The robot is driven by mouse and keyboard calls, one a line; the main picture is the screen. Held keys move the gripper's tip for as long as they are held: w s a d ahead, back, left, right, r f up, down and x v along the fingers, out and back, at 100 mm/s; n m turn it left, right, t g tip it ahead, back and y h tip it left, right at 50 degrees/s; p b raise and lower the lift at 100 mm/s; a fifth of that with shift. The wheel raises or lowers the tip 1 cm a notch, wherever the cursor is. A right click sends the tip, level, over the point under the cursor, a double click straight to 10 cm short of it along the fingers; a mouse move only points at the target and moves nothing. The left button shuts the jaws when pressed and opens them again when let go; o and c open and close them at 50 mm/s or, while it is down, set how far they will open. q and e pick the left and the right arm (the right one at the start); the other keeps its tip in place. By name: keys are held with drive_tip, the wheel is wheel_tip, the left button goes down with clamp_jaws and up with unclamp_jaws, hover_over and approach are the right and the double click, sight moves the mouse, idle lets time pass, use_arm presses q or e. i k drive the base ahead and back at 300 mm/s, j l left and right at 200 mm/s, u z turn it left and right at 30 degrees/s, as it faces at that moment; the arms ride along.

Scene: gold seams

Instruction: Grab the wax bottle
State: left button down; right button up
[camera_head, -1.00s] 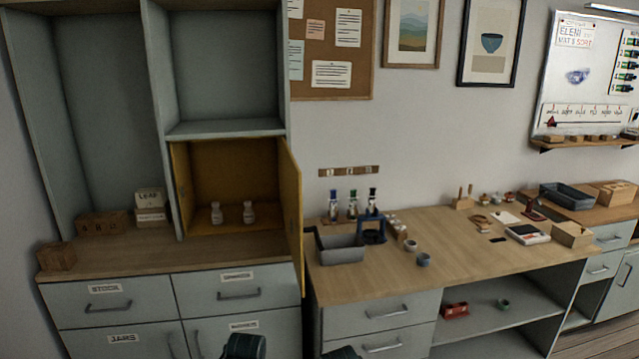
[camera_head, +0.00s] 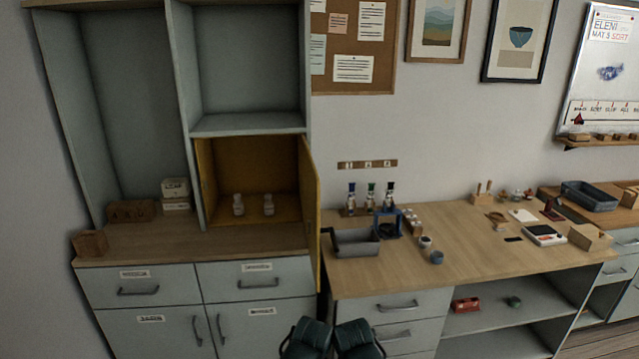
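Two small pale bottles stand in the open yellow-lined cabinet compartment, a left bottle (camera_head: 238,205) and a right bottle (camera_head: 268,205). Three bottles with dark bodies and white labels stand at the back of the workbench: one with a blue cap (camera_head: 351,200), one with a green cap (camera_head: 370,198) and one with a dark cap (camera_head: 389,196). Their labels are too small to read, so I cannot tell which is the wax bottle. Dark green parts of my two arms show at the bottom edge, well away from all the bottles. No gripper fingers are visible.
The yellow cabinet door (camera_head: 309,215) stands open, jutting out between cabinet and workbench. A grey bin (camera_head: 356,243), a blue stand (camera_head: 388,222) and small cups (camera_head: 437,257) are near the dark-bodied bottles. The workbench's front middle (camera_head: 480,262) is clear.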

sight(269, 205)
drive_tip(key=l+u, duration=0.3)
drive_tip(key=l, duration=0.3)
drive_tip(key=l+u, duration=0.25)
drive_tip(key=l, duration=0.35)
drive_tip(key=k+l+u, duration=0.15)
drive_tip(key=l+u, duration=0.15)
drive_tip(key=l, duration=0.25)
drive_tip(key=i+j, duration=0.35)
drive_tip(key=i, duration=0.15)
drive_tip(key=i+j, duration=0.35)
drive_tip(key=i, duration=0.1)
